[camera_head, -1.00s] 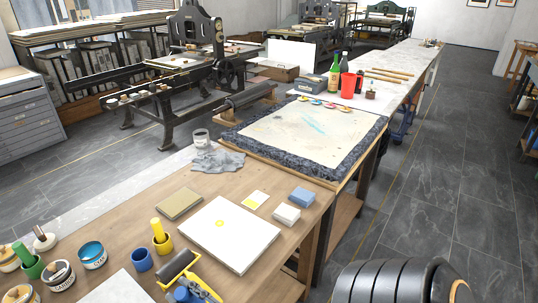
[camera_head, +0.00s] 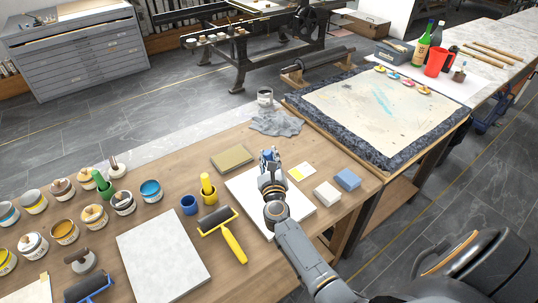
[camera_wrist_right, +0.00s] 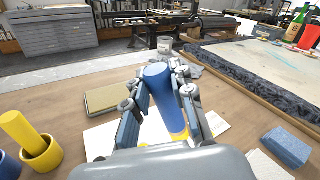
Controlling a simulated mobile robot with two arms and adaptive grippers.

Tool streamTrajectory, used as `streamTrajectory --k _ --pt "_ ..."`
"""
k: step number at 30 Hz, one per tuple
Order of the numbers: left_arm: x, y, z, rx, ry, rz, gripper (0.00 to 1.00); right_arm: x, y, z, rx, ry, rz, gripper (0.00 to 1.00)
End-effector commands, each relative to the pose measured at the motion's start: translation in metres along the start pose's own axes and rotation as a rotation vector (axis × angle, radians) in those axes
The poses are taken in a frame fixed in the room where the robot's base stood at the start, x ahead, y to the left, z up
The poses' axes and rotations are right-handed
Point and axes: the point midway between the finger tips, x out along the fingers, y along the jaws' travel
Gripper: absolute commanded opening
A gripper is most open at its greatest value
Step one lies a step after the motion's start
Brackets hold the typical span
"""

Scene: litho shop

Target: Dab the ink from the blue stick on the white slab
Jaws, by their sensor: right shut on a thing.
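The blue stick (camera_wrist_right: 162,92) stands nearly upright between the fingers of my right gripper (camera_wrist_right: 160,85), which is shut on it. In the head view the same gripper (camera_head: 269,160) is over the far part of the white slab (camera_head: 243,190), and only a little blue of the stick shows. In the wrist view a yellow patch (camera_wrist_right: 180,134) shows at the stick's lower end. I cannot tell whether that end touches the slab (camera_wrist_right: 100,140). My left gripper is not in view.

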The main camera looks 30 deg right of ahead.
Motion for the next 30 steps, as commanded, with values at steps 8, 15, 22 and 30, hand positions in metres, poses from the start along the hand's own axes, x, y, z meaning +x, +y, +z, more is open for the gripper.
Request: streamTrajectory --k 8,15,22,30 --pt "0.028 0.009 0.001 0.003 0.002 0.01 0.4 0.0 0.01 -0.028 -0.001 0.001 0.0 0.0" --pt "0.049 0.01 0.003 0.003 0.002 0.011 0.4 0.0 0.018 -0.05 -0.002 0.0 0.002 0.0" --pt "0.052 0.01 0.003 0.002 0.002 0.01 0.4 0.0 0.019 -0.053 0.0 0.0 0.001 0.0" --pt "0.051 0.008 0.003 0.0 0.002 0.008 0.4 0.0 0.019 -0.052 -0.001 0.0 0.001 0.0"
